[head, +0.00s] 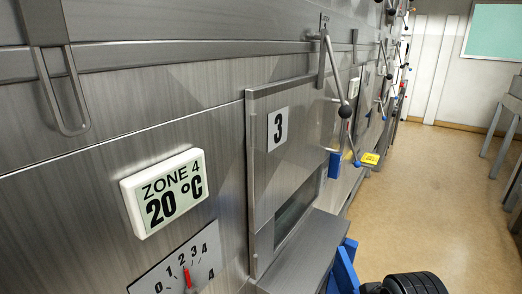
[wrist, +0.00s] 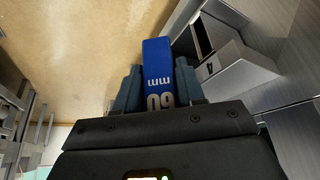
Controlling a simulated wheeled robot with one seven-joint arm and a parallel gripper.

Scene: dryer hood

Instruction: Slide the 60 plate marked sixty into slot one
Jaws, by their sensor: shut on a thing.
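A bright blue plate marked 60 mm (wrist: 157,60), its lettering upside down, stands between the two dark fingers of my gripper (wrist: 159,84) in the wrist view. The gripper is shut on it, and the plate's far end sticks out beyond the fingers. In the head view a bright blue piece (head: 343,268) shows at the bottom edge beside a black part of my arm; I cannot tell for sure that it is the same plate. The fingers are not clear there.
Cranked handles (head: 342,85) jut out. A metal housing (wrist: 232,65) is right of the plate. Open floor (head: 440,190) lies right.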

